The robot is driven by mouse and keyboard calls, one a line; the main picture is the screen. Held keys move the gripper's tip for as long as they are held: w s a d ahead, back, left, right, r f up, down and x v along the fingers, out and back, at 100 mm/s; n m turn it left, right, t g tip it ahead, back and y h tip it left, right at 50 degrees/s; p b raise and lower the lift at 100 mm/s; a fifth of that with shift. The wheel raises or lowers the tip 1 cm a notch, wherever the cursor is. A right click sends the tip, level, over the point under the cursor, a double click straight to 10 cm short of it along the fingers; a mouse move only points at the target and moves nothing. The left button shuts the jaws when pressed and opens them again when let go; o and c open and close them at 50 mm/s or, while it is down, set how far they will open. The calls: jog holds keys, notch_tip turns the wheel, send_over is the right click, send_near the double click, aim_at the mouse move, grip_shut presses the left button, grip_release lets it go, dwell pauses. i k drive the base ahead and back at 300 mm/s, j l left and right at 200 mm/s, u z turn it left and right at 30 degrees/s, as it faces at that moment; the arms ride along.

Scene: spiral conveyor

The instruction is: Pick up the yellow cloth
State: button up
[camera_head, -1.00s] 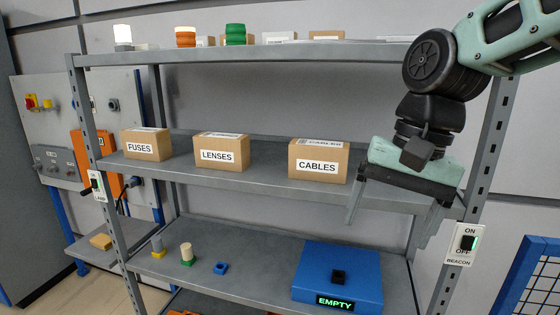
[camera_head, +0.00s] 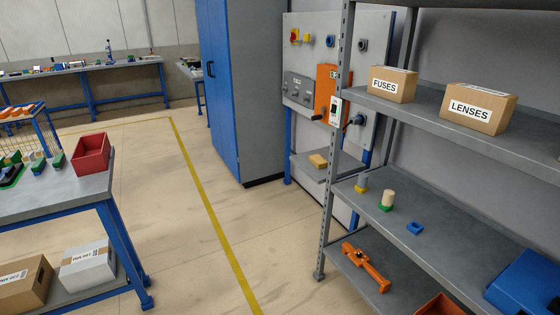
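I cannot make out a clear yellow cloth. A small tan-yellow item (camera_head: 318,161) lies on the low ledge under the control panel, in the middle of the head view. It is too small to tell whether it is cloth. My gripper is out of view now.
A grey shelf rack (camera_head: 450,215) fills the right, with a FUSES box (camera_head: 392,84), a LENSES box (camera_head: 478,107) and an orange tool (camera_head: 366,267). A blue cabinet (camera_head: 221,90) stands at centre. A table with a red bin (camera_head: 91,154) is at left. Clear floor (camera_head: 165,195) lies between.

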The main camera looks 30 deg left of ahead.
aim_at(320, 162)
jog(key=u, duration=0.95)
